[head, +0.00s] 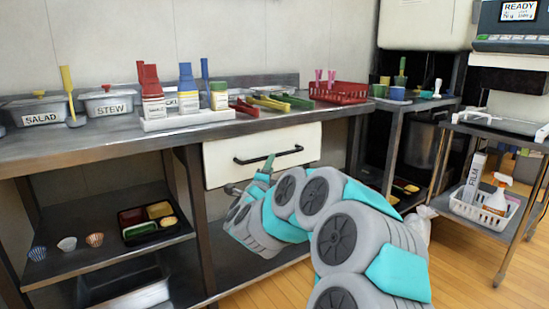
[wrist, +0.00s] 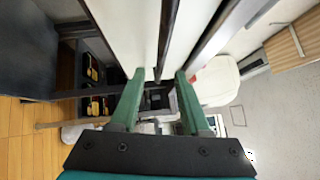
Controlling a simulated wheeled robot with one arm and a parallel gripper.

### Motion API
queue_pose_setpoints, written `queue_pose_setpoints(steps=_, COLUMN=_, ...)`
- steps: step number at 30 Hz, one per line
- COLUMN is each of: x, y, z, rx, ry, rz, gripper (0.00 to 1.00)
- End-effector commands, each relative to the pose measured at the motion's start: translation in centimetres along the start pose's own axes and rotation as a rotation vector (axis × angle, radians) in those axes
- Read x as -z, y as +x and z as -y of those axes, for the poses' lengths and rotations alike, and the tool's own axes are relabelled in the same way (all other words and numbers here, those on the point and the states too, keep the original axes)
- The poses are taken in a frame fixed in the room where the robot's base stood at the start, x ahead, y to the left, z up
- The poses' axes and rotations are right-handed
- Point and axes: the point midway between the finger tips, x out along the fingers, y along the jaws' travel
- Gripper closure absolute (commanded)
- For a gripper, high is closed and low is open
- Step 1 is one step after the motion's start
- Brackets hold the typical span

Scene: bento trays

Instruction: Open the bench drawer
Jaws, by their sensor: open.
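The bench drawer (head: 225,172) has a white front and sits shut under the bench top. Its dark bar handle (head: 285,154) runs across the front. In the head view my gripper (head: 268,164) is at the drawer front, just below the handle's middle, partly hidden by my arm. In the wrist view my gripper (wrist: 157,76) is open, with two green fingers apart. The dark handle (wrist: 168,38) runs down the picture and its near end appears between the fingertips. I cannot tell whether the fingers touch it. The white drawer front (wrist: 133,30) lies behind it.
The bench top (head: 100,143) above holds tubs, a white rack of bottles and a red basket (head: 338,93). A lower shelf (head: 100,258) at left holds a bento tray (head: 149,237) and small cups. A trolley (head: 500,138) stands at right. Wooden floor is free in front.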

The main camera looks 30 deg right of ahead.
Motion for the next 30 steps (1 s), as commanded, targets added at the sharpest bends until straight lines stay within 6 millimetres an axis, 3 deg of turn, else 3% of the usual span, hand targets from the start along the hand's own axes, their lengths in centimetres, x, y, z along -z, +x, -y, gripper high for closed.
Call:
queue_pose_setpoints(steps=15, x=-0.1, y=6.4, z=0.0, rx=0.0, ry=-0.002, rz=0.001, gripper=0.54)
queue_pose_setpoints(steps=25, x=-0.1, y=7.0, z=0.1, rx=0.001, ry=0.0, rz=0.002, gripper=0.54)
queue_pose_setpoints(steps=30, x=-0.1, y=7.0, z=0.1, rx=0.0, ry=-0.001, rz=0.002, gripper=0.71)
